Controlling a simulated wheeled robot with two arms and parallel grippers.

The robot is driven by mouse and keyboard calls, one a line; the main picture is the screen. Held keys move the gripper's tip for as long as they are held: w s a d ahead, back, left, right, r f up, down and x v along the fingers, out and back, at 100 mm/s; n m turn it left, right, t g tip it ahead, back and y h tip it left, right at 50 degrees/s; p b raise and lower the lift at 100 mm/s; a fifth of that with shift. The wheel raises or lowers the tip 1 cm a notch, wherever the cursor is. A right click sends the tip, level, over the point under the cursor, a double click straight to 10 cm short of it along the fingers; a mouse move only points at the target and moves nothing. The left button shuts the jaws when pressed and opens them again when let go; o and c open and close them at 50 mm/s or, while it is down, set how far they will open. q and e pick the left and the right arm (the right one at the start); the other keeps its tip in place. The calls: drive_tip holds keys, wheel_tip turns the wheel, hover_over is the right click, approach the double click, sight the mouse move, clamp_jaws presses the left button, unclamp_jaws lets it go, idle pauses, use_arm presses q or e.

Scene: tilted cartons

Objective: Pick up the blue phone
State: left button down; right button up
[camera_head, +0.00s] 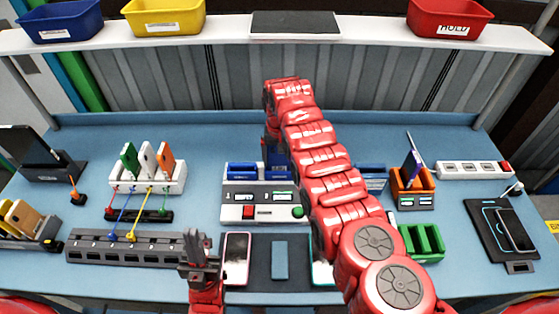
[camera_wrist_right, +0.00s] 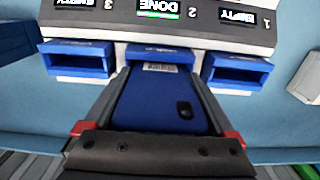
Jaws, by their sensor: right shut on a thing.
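The blue phone (camera_wrist_right: 160,105) fills the middle of the right wrist view, its back with a dark camera patch facing the camera. My right gripper (camera_wrist_right: 160,76) is shut on it, one finger along each side. The phone's far end is at the blue middle slot (camera_wrist_right: 158,53) of the station (camera_wrist_right: 215,28); how deep it sits I cannot tell. The display above this slot reads DONE. In the head view my red right arm hides most of the phone and the right gripper. My left gripper (camera_head: 200,252) is low at centre left, apart from the station; its opening is unclear.
Empty blue slots (camera_wrist_right: 238,72) flank the middle one. A rack (camera_head: 130,248) lies left of my left gripper. A pink-edged phone (camera_head: 237,258) lies beside it on a dark mat (camera_head: 258,262). An orange holder (camera_head: 412,184) and green holder (camera_head: 422,240) stand right of my arm.

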drive_tip(key=shift+c, duration=0.7)
drive_tip(key=shift+w+r, duration=0.15)
drive_tip(key=shift+r, duration=0.5)
wheel_tip(320, 180, up, 10)
drive_tip(key=shift+r, duration=0.2)
wheel_tip(320, 180, up, 6)
drive_tip(key=p, duration=0.4)
drive_tip(key=shift+r, duration=0.2)
